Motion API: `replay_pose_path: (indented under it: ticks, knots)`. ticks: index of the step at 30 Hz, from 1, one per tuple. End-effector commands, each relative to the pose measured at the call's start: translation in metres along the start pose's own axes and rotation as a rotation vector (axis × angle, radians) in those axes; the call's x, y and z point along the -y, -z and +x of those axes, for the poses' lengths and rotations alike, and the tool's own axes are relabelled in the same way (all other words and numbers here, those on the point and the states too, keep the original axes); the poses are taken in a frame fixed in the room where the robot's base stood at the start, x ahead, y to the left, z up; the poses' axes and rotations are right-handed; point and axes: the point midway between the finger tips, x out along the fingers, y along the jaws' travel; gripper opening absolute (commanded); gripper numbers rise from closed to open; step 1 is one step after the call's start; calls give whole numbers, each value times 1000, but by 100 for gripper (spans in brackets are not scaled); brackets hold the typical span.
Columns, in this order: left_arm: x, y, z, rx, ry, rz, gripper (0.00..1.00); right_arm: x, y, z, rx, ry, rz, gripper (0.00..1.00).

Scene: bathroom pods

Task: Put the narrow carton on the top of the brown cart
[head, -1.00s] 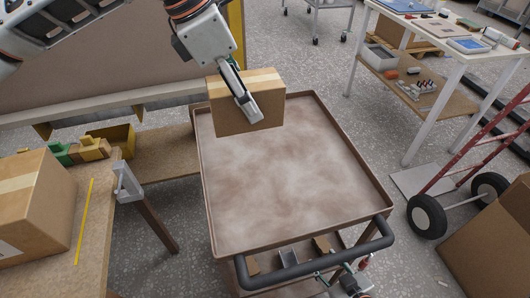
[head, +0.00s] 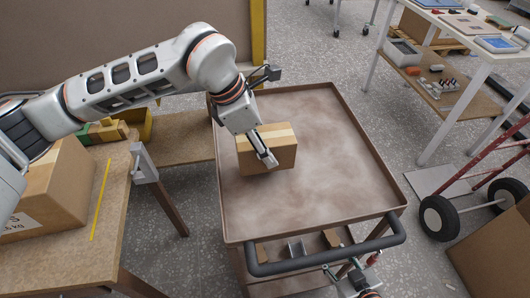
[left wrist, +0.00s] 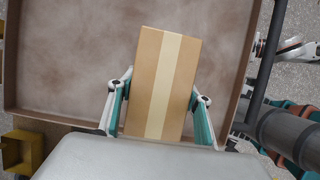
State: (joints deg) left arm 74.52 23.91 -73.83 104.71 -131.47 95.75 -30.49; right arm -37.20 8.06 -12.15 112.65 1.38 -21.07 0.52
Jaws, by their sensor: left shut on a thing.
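The narrow carton (head: 284,157) is a brown cardboard box with a pale tape strip. It is over the far-left part of the brown cart's top (head: 315,205), inside the rim in the head view; I cannot tell whether it touches the surface. My left gripper (head: 268,160) is shut on the carton. In the left wrist view its two fingers (left wrist: 160,110) flank the carton (left wrist: 150,75), over the cart's bare top (left wrist: 75,60). My right gripper (head: 352,268) is partly in view by the cart's handle at the bottom; its fingers look spread and empty.
The cart top is otherwise bare, with a raised rim and a dark push handle (head: 325,252). A wooden table (head: 75,250) with a larger carton (head: 50,195) stands left. A white table (head: 440,100) and a red hand truck (head: 490,170) stand right.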

Motion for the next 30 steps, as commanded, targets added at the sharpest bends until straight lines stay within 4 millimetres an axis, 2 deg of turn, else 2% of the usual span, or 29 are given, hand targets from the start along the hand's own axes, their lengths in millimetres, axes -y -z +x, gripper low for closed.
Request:
replay_pose_path:
  ticks: [6, 17, 18, 19, 30]
  knots:
    - [1, 11, 27, 0, 2, 0, 15, 0, 0, 0, 1, 0, 0, 40]
    - [0, 13, 31, 1, 0, 1, 15, 1, -5, 2, 7, 1, 0, 40]
    - [0, 13, 31, -1, 1, 0, 60, 1, -5, 1, 7, 1, 0, 40]
    - [0, 13, 31, -1, 1, 0, 66, 1, -5, 1, 7, 1, 0, 40]
    - [0, 12, 29, -1, 1, -1, 66, 1, -3, 1, 5, 1, 1, 40]
